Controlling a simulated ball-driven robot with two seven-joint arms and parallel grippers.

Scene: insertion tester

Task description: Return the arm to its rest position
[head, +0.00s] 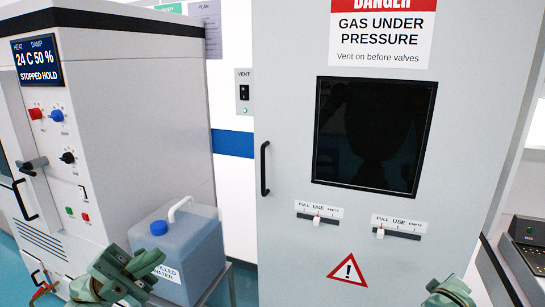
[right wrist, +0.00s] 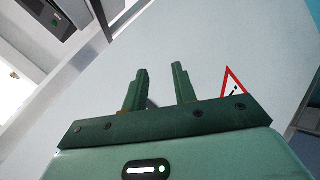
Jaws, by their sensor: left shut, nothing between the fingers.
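My left gripper (head: 146,268) is at the lower left of the head view, in front of the blue water container. It is shut with nothing in it. My right gripper (head: 452,291) shows only in part at the bottom edge of the head view, in front of the grey gas cabinet (head: 285,90). In the right wrist view its two green fingers (right wrist: 160,82) stand apart with nothing between them. The cabinet's pale front fills the view behind them.
A blue water container (head: 195,262) with a blue cap stands on a low stand. The test chamber (head: 140,110) with knobs is at left. The cabinet has a black handle (head: 265,168), a dark window (head: 372,135) and two sliders. A dark-topped unit (head: 525,245) is at right.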

